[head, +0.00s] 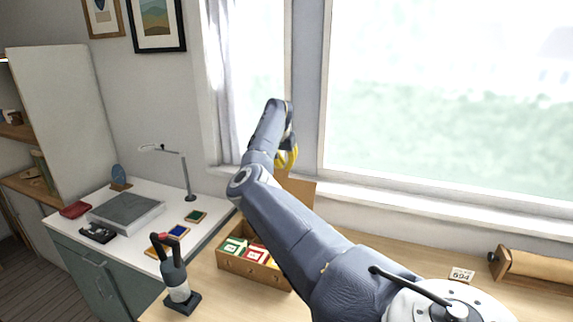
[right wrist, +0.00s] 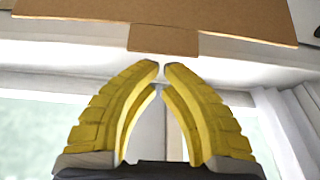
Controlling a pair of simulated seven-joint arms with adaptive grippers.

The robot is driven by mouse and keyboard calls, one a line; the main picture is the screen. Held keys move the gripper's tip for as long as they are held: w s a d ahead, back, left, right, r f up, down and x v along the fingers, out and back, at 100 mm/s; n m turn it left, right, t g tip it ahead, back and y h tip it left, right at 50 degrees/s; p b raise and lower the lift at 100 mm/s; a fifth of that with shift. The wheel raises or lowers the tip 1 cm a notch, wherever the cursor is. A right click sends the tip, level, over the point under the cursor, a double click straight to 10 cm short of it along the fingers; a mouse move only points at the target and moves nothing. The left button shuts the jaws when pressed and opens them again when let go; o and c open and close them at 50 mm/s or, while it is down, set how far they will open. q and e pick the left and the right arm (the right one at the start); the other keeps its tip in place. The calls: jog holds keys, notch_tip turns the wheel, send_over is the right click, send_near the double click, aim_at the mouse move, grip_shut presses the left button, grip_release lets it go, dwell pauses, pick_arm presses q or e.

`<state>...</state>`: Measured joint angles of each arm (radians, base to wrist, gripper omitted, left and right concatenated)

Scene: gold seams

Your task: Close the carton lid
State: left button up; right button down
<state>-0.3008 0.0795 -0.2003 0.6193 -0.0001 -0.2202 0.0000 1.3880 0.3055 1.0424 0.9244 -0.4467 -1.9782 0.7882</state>
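The open carton (head: 227,266) stands on the wooden table and holds several red, green and white packs. Its brown lid (head: 301,190) stands up at the back, partly hidden behind my right arm. My right gripper (head: 288,157) has yellow fingers and is beside the upper edge of the lid, pointing down. In the right wrist view, the fingertips (right wrist: 161,68) are nearly together with nothing between them. The lid (right wrist: 220,18) and its front tab (right wrist: 163,40) lie just beyond the fingertips, apparently not touching them. My left gripper is not in view.
A dark bottle-like device with a red top (head: 175,278) stands left of the carton. A white desk (head: 150,205) with a grey box (head: 126,213) and lamp (head: 186,175) is further left. A 694 card (head: 461,275) and brown roll (head: 540,268) lie right. A window is behind.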

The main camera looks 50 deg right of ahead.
jog(key=shift+s+a+r, duration=0.15)
jog(key=shift+a, duration=0.25)
jog(key=shift+s+a+r, duration=0.15)
jog(key=shift+a, duration=0.25)
jog(key=shift+a, duration=0.1)
